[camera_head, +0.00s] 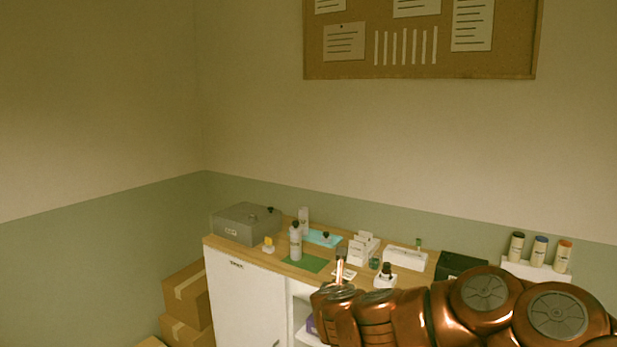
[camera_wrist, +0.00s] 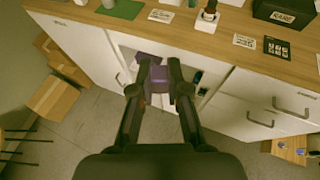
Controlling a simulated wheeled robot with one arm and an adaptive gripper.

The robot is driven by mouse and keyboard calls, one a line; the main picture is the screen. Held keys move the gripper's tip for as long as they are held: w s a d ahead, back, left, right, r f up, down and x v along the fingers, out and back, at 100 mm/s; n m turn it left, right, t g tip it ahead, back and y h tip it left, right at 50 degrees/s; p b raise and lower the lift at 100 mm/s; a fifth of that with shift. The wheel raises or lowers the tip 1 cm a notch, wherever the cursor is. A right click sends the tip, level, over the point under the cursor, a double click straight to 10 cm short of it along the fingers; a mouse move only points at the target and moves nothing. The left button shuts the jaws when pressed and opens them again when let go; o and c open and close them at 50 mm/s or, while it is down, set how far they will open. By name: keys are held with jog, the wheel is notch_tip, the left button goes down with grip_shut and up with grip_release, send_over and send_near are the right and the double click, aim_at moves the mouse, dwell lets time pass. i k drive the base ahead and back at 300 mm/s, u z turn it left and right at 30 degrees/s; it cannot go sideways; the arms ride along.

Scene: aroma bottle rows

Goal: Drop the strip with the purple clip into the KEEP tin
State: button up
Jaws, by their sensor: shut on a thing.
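The strip itself cannot be made out there. In the head view my copper-coloured arm hides most of the gripper. A grey lidded tin (camera_head: 246,223) stands at the left end of the counter; its small label is too blurred to read for sure. It is well to the left of my gripper and does not show in the wrist view.
The wooden counter (camera_head: 225,246) holds several bottles, a green mat (camera_head: 308,264), white holders and a black box (camera_wrist: 287,11) marked RARE. Below is an open shelf bay with something purple (camera_head: 311,325). Cardboard boxes (camera_head: 187,293) stand left of the cabinet.

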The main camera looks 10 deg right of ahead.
aim_at(303, 233)
jog(key=u, duration=1.1)
jog(key=i, duration=1)
jog(key=z, duration=0.55)
jog(key=i, duration=0.8)
jog(key=z, duration=0.55)
